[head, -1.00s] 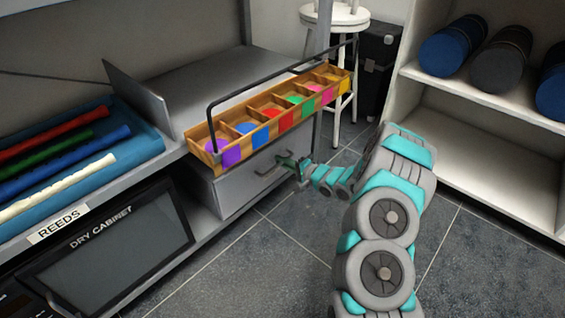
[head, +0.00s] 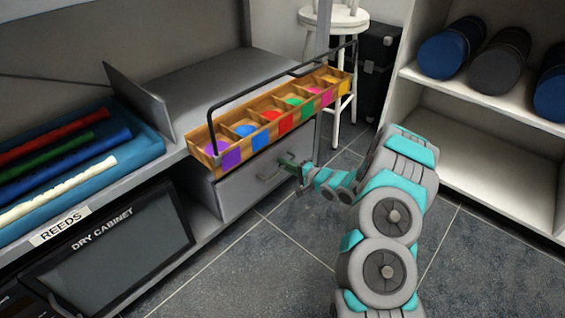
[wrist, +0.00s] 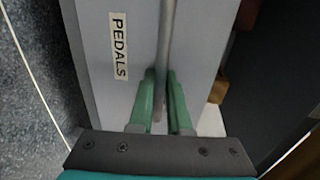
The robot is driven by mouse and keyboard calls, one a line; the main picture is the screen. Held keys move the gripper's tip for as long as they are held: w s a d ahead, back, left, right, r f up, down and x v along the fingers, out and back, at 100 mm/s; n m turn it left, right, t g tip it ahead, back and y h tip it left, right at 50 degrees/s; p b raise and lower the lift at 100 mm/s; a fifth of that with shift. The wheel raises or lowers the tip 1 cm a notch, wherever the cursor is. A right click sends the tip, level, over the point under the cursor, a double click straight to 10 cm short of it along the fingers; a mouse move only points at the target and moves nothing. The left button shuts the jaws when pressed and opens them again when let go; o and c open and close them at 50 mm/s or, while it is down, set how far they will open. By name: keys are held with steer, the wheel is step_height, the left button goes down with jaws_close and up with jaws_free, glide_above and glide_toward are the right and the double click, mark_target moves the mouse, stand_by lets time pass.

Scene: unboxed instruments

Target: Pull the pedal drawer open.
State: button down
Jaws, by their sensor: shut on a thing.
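The pedal drawer (head: 245,188) is a grey drawer front under the shelf in the head view. In the wrist view its front (wrist: 105,75) carries a PEDALS label (wrist: 119,46). Its bar handle (wrist: 164,50) runs between the green fingers of my gripper (wrist: 160,90), which is shut on it. In the head view my gripper (head: 288,162) is at the right part of the handle (head: 268,173). The drawer looks shut or nearly so; I cannot tell for sure.
A wooden compartment tray (head: 200,160) with a black carrying handle stands at the shelf edge above the drawer. A dry cabinet (head: 110,240) is to the left. Open tiled floor (head: 260,270) lies in front. White shelves (head: 480,150) stand at right.

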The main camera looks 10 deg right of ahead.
steer(key=f+p+v, duration=0.2)
steer(key=p+v, duration=0.1)
steer(key=v, duration=0.6)
steer(key=f+p+v, duration=0.1)
steer(key=p+v, duration=0.3)
steer(key=v, duration=0.5)
steer(key=s+f+p+v, duration=0.1)
steer(key=f+p+v, duration=0.1)
steer(key=v, duration=0.7)
steer(key=shift+s+d+f+p, duration=0.35)
steer(key=shift+d+p, duration=0.15)
steer(key=shift+p, duration=0.2)
steer(key=c, duration=1.2)
jaws_free()
steer(key=shift+o, duration=0.2)
steer(key=v, duration=0.8)
